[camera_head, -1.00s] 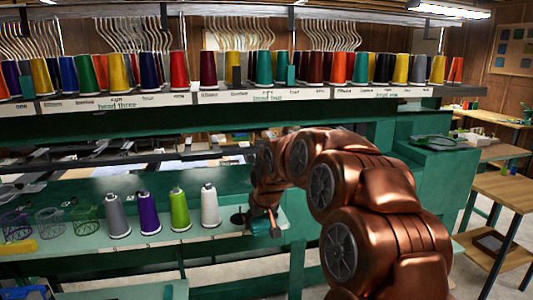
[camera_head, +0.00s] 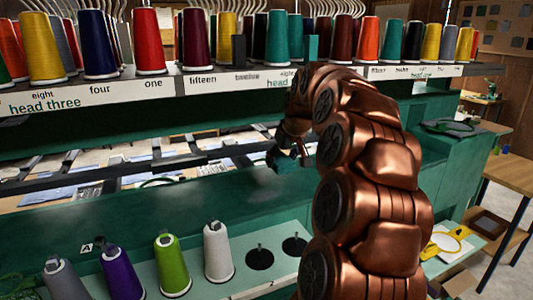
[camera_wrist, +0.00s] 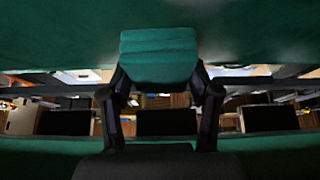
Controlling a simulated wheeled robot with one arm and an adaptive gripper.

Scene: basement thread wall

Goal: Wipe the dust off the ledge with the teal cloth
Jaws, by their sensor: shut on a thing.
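The teal cloth (camera_wrist: 158,57) is a folded, block-shaped pad held between the two dark fingers of my gripper (camera_wrist: 160,88) in the wrist view. In the head view my gripper (camera_head: 294,150) is shut on the cloth (camera_head: 283,161) and holds it at the far right part of the long green ledge (camera_head: 190,208). Pale, hazy dust patches show on the ledge, behind the lower row of cones. In the wrist view a green surface (camera_wrist: 60,35) lies around the cloth, with a greyish patch at right. Whether the cloth touches it I cannot tell.
Grey, purple, green and white cones (camera_head: 217,250) stand on the lower shelf, with two empty black spindle discs (camera_head: 260,258) to their right. A labelled upper rack (camera_head: 130,88) carries many thread cones. Dark rails (camera_head: 130,170) run behind the ledge. A wooden table (camera_head: 515,165) stands at right.

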